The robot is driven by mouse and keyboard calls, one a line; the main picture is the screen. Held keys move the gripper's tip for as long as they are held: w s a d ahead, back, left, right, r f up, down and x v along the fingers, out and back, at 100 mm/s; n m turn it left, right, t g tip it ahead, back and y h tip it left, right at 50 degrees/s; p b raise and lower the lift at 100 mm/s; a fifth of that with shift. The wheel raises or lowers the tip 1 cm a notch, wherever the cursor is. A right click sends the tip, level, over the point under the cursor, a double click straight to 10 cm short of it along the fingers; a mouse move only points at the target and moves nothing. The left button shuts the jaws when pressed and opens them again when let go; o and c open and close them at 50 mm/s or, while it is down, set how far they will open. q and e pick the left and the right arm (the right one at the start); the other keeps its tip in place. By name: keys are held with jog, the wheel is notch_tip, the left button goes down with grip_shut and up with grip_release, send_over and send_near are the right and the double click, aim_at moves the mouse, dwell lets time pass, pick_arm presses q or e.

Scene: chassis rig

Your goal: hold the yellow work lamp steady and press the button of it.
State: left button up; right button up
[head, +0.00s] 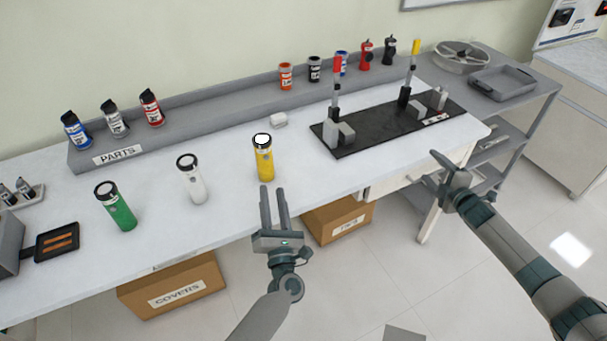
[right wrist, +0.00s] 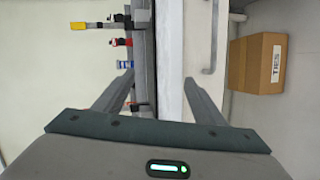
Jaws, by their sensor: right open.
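The yellow work lamp (head: 264,160) stands upright near the front edge of the table in the head view, its round white top facing up. A small dark mark shows on its side; I cannot make out the button. My left gripper (head: 273,188) is open and empty, just in front of the lamp's base, its fingers pointing at the lamp. A gap shows between its fingers. My right gripper (head: 432,167) is open and empty off the table's right front, well to the right of the lamp. Its spread fingers also show in the right wrist view (right wrist: 159,74); the lamp does not.
A white lamp (head: 193,182) and a green lamp (head: 118,208) stand left of the yellow one. A black board (head: 375,134) with upright levers lies to its right. A parts shelf (head: 205,112) runs behind. Cardboard boxes (head: 172,290) sit below the table.

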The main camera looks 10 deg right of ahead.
jog(key=a+r+n+y, duration=0.1)
jog(key=a+n, duration=0.2)
jog(key=a, duration=0.4)
jog(key=w+a+r+n+y, duration=0.1)
jog(key=a+r+n+y, duration=0.1)
jog(key=a, duration=0.4)
jog(key=a+r+n+y, duration=0.1)
jog(key=a+r+n, duration=0.1)
jog(key=a+n, duration=0.2)
jog(key=shift+w+a+y, duration=0.15)
jog(key=shift+w+a, duration=0.05)
jog(key=shift+a, duration=0.7)
jog(key=shift+w+a+y, duration=0.15)
jog(key=shift+a, duration=0.75)
jog(key=s+a+r+n+y, duration=0.2)
jog(key=s+a+n, duration=0.1)
jog(key=a+n, duration=0.75)
jog(key=n+y, duration=0.2)
jog(key=n, duration=0.4)
send_near(268, 147)
jog(key=v, duration=0.5)
jog(key=shift+w+r, duration=0.1)
jog(key=shift+w, duration=0.15)
jog(key=shift+w, duration=0.1)
jog(key=x, duration=1.7)
jog(key=shift+a, duration=0.25)
jog(key=shift+c, duration=0.3)
